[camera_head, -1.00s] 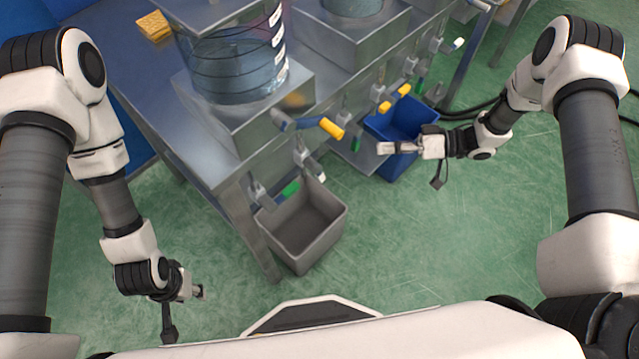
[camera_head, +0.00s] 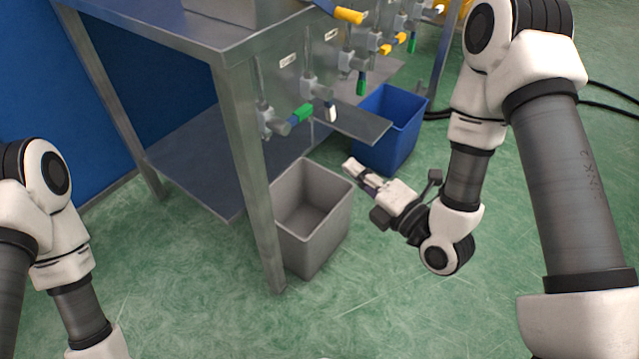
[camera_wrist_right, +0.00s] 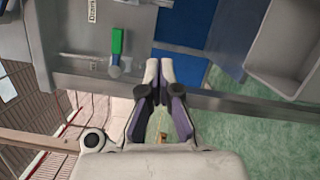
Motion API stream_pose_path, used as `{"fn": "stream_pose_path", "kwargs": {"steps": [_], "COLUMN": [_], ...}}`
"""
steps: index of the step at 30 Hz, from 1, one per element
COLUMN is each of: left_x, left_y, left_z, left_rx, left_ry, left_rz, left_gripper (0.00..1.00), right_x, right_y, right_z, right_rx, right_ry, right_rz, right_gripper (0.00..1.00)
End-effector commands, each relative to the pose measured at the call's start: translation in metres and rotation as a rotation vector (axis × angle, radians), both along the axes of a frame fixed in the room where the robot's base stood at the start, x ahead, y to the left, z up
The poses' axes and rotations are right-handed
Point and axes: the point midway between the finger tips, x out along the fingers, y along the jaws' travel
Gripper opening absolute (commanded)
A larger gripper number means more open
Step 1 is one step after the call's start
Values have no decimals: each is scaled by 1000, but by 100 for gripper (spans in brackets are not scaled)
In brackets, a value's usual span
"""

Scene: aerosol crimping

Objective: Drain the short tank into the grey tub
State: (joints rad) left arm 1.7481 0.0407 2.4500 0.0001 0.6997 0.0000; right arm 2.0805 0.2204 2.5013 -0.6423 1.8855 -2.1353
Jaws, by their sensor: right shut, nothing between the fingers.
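The grey tub (camera_head: 318,240) stands on the floor at the bench's near corner, with its visible inside empty. A green-handled valve (camera_head: 300,113) is on the bench front above it; a green handle also shows in the right wrist view (camera_wrist_right: 117,41), beside my fingers. A white-handled valve (camera_head: 331,112) is just right of it. My right gripper (camera_head: 350,165) is shut and empty, near the grey tub's right rim and apart from the valves. It also shows shut in the right wrist view (camera_wrist_right: 160,68). My left gripper is out of frame.
A blue tub (camera_head: 400,140) stands on the floor behind my right gripper. The steel bench (camera_head: 238,125) has a leg close beside the grey tub and a low shelf. More valves with yellow and green handles line its front. The near floor is clear.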

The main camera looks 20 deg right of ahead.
Motion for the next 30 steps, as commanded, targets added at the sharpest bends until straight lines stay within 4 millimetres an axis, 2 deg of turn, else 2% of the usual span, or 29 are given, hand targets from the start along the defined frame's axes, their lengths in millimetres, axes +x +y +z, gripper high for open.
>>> {"fn": "stream_pose_path", "kwargs": {"steps": [1, 8, 11, 21, 24, 30], "left_x": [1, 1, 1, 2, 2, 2], "left_y": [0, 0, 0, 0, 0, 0], "left_z": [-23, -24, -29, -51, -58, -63], "left_rx": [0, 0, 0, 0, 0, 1], "left_ry": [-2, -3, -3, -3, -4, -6], "left_rz": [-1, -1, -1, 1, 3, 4], "left_gripper": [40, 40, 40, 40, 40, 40], "right_x": [3, 15, 29, 97, 109, 120], "right_y": [2, 7, 15, 45, 28, 14], "right_z": [-14, -5, -4, -1, 4, 10], "right_rx": [-3, -5, -6, -5, 4, 0], "right_ry": [-23, -44, -46, -46, -44, -41], "right_rz": [5, 12, 15, 13, 3, 8], "right_gripper": [0, 0, 0, 0, 0, 0]}}
